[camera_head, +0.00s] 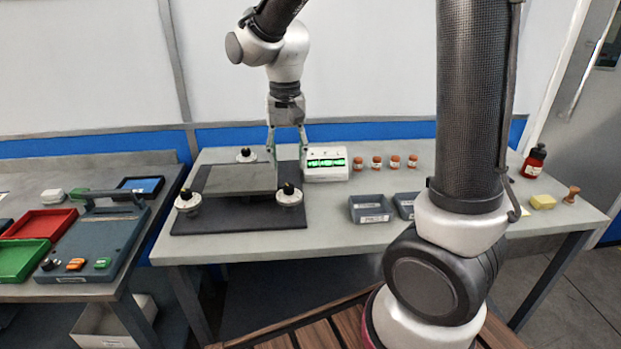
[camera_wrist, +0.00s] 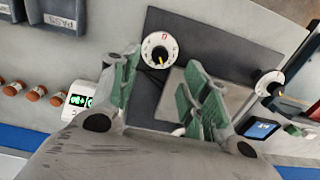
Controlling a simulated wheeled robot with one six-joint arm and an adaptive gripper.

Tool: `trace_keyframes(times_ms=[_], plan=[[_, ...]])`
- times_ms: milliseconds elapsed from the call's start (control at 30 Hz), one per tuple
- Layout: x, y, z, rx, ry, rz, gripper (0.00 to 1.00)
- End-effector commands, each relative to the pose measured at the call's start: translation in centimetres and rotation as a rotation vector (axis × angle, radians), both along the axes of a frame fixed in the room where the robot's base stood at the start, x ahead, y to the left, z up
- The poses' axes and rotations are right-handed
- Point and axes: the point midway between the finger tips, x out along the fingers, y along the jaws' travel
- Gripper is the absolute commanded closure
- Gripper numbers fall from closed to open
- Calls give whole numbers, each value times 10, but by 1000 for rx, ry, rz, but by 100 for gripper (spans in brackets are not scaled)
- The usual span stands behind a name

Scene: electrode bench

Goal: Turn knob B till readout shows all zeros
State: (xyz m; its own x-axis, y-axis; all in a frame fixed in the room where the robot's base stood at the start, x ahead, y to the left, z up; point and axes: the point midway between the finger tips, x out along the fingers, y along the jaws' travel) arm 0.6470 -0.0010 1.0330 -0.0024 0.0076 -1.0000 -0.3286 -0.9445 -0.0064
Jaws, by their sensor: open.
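Three white dial knobs with dark grips stand at the plate on the dark mat: front left (camera_head: 188,203), front right (camera_head: 289,195) and back (camera_head: 246,155). The front-right dial (camera_wrist: 160,49) shows in the wrist view with a red letter I cannot read surely and a yellow pointer mark. The front-left dial (camera_wrist: 268,83) is at that view's right. The readout box (camera_head: 326,164) has a lit green display; its digits are too small to read. My gripper (camera_head: 287,152) is open and empty, pointing down above the plate's back right side. Its green fingers (camera_wrist: 160,75) are spread apart, touching no knob.
Several orange-capped jars (camera_head: 377,162) stand right of the readout box. Grey bins (camera_head: 370,208) sit front right of the mat (camera_head: 240,221). A red bottle (camera_head: 534,161) and yellow block (camera_head: 542,202) are far right. A side table with red and green trays (camera_head: 20,258) is at left.

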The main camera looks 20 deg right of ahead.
Motion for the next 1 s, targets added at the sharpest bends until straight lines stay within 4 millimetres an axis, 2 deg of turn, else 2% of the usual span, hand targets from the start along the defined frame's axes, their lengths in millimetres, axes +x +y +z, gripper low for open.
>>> trace_keyframes(times_ms=[100,267,600,700,1000], plan=[[2,1,1,4,-6,-87,54],[2,1,-6,3,-5,-138,54],[1,1,-60,2,-3,-137,54],[1,1,-71,2,-4,-137,54],[2,1,-77,3,-7,-136,54]])
